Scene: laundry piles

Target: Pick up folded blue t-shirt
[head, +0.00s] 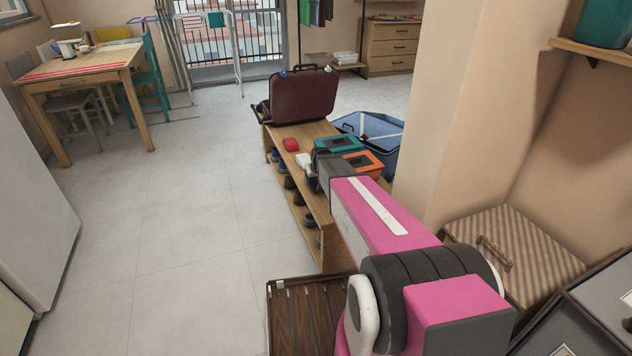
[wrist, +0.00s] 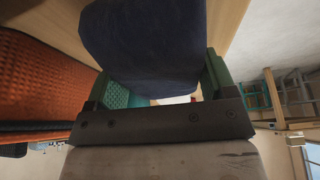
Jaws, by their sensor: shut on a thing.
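A dark blue folded cloth (wrist: 145,45), which looks like the t-shirt, fills the top middle of the wrist view. My gripper (wrist: 160,75) is shut on it, with one green finger on each side. A wooden surface shows behind the cloth; I cannot tell whether the cloth touches it. In the head view my arm reaches over the low wooden shoe bench (head: 325,242) and hides the cloth and the fingertips.
An orange-rimmed box (head: 376,170), a teal box (head: 353,147), a red item (head: 290,145) and a dark red suitcase (head: 303,98) are on the bench. A blue case (head: 388,155) stands behind it. A beige pillar (head: 450,110) is to the right. Open floor (head: 190,210) lies left.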

